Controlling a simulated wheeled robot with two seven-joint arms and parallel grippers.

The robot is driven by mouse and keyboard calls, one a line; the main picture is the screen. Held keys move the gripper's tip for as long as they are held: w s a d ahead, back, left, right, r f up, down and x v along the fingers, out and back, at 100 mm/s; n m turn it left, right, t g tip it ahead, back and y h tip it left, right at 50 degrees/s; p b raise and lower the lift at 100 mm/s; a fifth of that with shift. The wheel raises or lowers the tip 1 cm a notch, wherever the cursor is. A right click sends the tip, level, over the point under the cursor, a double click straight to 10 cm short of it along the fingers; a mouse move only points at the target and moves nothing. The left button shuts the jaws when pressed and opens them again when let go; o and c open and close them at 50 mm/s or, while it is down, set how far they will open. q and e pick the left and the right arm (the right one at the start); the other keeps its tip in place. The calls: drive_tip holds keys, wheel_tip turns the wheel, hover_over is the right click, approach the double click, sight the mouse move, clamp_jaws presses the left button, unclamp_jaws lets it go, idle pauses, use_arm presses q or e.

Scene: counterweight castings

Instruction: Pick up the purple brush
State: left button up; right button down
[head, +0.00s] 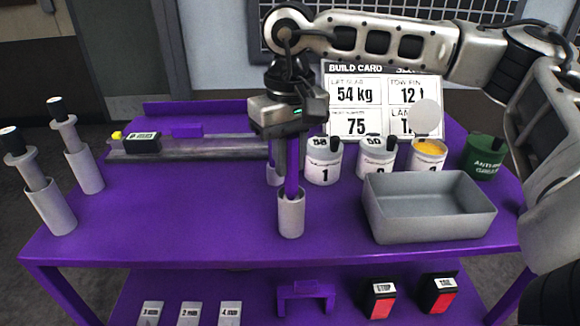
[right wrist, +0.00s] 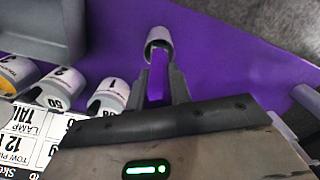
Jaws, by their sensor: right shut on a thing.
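The purple brush (head: 291,180) stands upright with its lower end at the mouth of a small grey cup (head: 291,215). How far it reaches into the cup is hidden. My right gripper (head: 289,157) comes down from above and is shut on the brush's upper part. In the right wrist view the brush (right wrist: 158,80) lies between the fingers, and the cup (right wrist: 160,40) is just beyond the fingertips. My left gripper is not in view.
A grey tray (head: 430,225) stands right of the cup. Numbered white pots (head: 323,162) and a green can (head: 484,158) stand behind. Grey posts (head: 50,205) stand at the left edge. The purple tabletop (head: 180,215) is clear at left front.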

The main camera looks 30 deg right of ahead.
wheel_tip(320, 180, up, 16)
drive_tip(key=p, duration=0.1)
idle(0.4)
drive_tip(key=shift+f, duration=0.1)
